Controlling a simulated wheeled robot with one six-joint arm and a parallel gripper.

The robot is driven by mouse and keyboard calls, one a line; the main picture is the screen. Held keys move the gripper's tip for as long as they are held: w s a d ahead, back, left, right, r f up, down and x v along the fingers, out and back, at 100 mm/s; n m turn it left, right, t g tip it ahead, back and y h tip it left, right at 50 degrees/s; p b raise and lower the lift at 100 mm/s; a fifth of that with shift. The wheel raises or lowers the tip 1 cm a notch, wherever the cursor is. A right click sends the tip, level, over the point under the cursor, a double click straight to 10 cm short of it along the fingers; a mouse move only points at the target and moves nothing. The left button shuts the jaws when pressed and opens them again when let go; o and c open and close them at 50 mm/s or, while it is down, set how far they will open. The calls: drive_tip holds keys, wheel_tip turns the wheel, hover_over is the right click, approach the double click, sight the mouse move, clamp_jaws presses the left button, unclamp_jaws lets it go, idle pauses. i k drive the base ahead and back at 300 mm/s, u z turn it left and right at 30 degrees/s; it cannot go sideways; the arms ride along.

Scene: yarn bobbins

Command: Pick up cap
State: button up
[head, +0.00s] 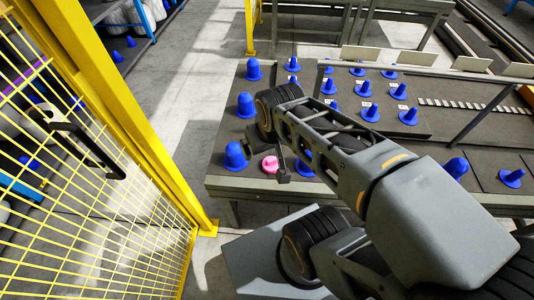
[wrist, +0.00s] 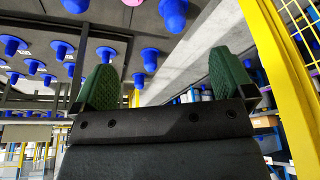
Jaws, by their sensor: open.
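Several blue caps with flared brims stand on the dark table (head: 225,170). In the head view, three larger, dome-shaped ones stand along its left side: one at the back (head: 254,70), one in the middle (head: 245,105) and one near the front (head: 235,156). A pink cap (head: 270,164) sits near the front edge, close to my gripper (head: 268,157), which partly covers that area. In the wrist view, my two green fingers are wide apart with nothing between them (wrist: 165,82). Blue caps (wrist: 173,14) and the pink cap (wrist: 133,2) show beyond the fingers. I cannot tell which cap is meant.
Smaller blue caps (head: 361,88) stand in rows on a dark board behind my arm, with small white tags. A yellow post and mesh fence (head: 150,160) stand left of the table. Bare floor (head: 185,100) lies between them. More tables (head: 325,48) stand behind.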

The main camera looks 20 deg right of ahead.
sight(269, 164)
drive_tip(key=z, duration=2.3)
drive_tip(key=k, duration=0.75)
drive_tip(key=u, duration=2.2)
